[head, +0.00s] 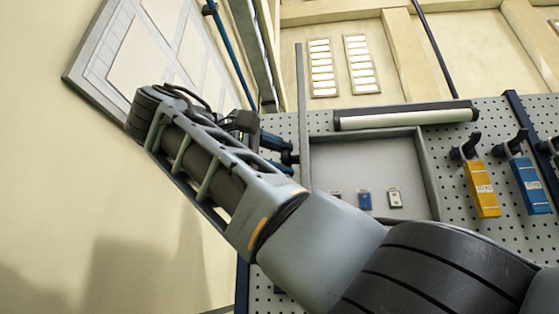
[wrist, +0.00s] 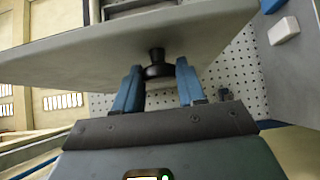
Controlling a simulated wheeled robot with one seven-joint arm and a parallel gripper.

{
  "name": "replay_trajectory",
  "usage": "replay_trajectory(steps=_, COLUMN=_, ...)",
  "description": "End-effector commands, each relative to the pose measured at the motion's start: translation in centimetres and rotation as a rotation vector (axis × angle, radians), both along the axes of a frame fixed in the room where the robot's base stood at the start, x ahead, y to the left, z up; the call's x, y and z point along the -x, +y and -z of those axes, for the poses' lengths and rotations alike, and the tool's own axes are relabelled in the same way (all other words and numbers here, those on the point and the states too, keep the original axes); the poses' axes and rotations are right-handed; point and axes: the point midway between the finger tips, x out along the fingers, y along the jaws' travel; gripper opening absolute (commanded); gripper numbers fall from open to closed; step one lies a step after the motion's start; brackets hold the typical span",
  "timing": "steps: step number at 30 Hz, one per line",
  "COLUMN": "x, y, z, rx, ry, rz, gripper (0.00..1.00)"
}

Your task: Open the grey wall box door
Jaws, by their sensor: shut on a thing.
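The grey wall box (head: 428,172) is mounted on the pegboard in the head view, and its inside is exposed. Its grey door (head: 302,95) stands swung out at the box's left side, seen nearly edge-on. In the wrist view the door's flat face (wrist: 70,62) spans the top of the picture. My gripper (wrist: 158,68) has its blue fingers on either side of the door's black knob (wrist: 156,56) and is shut on it. In the head view my gripper (head: 288,150) is at the left of the door, partly hidden by my arm.
Inside the box are a blue item (head: 365,200) and a white item (head: 394,198). A long lamp bar (head: 405,116) is above the box. Yellow (head: 482,188) and blue (head: 529,185) tools hang at the right. A framed wall panel (head: 135,50) is at upper left.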

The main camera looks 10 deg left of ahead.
Motion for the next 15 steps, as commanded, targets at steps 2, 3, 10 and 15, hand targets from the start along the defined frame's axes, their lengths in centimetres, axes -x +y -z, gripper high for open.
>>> replay_trajectory(steps=2, x=-0.11, y=0.08, z=0.09, rx=0.001, ry=0.002, rz=-0.002, gripper=0.0)
replay_trajectory(steps=3, x=-0.11, y=0.08, z=0.09, rx=0.001, ry=0.002, rz=-0.002, gripper=0.0)
replay_trajectory(steps=10, x=-0.14, y=0.09, z=0.08, rx=0.002, ry=0.003, rz=-0.003, gripper=0.0)
replay_trajectory(steps=15, x=-0.12, y=0.06, z=0.05, rx=0.001, ry=0.002, rz=-0.002, gripper=0.55)
